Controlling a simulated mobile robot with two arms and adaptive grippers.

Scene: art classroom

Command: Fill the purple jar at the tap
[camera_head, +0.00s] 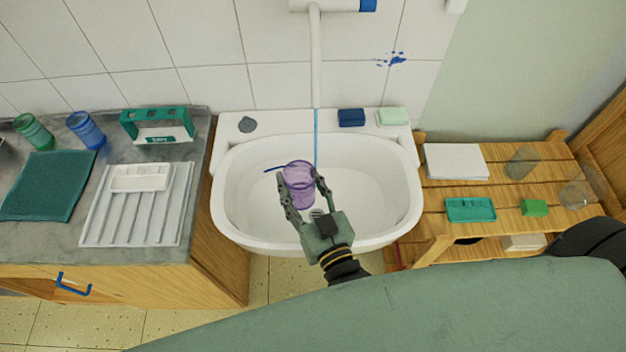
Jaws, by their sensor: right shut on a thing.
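The purple jar (299,184) is translucent and is held over the white sink (232,200). My right gripper (302,190) is shut around the jar, with a finger on either side. The tap (315,55) has a long white spout coming down from the wall, with a blue end at its top right. A thin blue stream of water (316,135) falls from the spout to the jar's right rim. I cannot tell whether it enters the jar or passes beside it. The water level in the jar cannot be made out. My left gripper is not in view.
A thin dark blue stick (274,168) shows at the jar's left. A dark blue block (351,117) and a pale green soap (392,116) sit on the sink's back ledge. A grey counter (75,240) stands left, a wooden slatted shelf (505,217) right.

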